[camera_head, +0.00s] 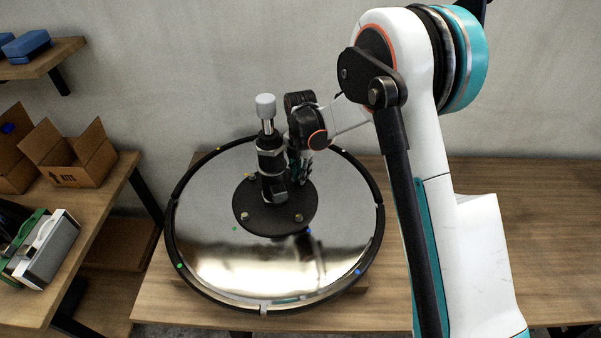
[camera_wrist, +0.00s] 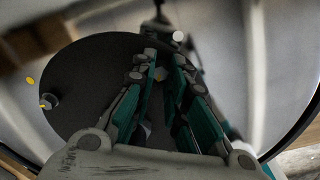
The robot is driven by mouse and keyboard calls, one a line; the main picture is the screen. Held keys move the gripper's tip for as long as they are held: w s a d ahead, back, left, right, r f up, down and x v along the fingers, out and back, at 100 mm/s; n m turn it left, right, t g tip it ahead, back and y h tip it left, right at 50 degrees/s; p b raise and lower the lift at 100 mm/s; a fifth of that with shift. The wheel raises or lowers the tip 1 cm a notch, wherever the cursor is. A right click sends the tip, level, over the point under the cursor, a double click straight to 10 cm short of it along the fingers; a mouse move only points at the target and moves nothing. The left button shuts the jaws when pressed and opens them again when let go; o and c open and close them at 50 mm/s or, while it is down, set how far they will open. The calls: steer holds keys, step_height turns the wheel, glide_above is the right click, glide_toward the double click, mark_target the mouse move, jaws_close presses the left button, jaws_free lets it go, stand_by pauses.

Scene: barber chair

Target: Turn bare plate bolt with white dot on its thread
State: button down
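The black round plate (camera_head: 265,222) is at the centre of the mirrored disc. Bolt heads show on its front left (camera_head: 244,216) and front right (camera_head: 299,217). In the wrist view, one plate bolt (camera_wrist: 49,101) sits at the left with a yellow mark by it. Another small pale bolt head (camera_wrist: 159,74) shows between my fingertips. My gripper (camera_wrist: 165,60) points at the plate, its teal-padded fingers apart with a narrow gap; contact with the bolt is unclear. In the head view my gripper (camera_head: 303,170) is behind the column, partly hidden. A white dot (camera_wrist: 178,37) lies beyond the fingertips; whether it belongs to a bolt is unclear.
A black column (camera_head: 270,160) with a grey-capped rod stands on the plate, close to my gripper. The mirrored disc (camera_head: 215,250) has a black rim and coloured dots. It rests on a wooden table (camera_head: 550,230). Shelves with a cardboard box (camera_head: 70,155) stand left.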

steer(key=shift+m, duration=0.3)
steer(key=m, duration=0.5)
steer(key=shift+m, duration=0.3)
steer(key=m, duration=0.6)
steer(key=shift+m, duration=0.3)
stand_by(0.3)
steer(key=c, duration=1.5)
jaws_free()
steer(key=shift+c, duration=0.2)
step_height(320, 180, up, 12)
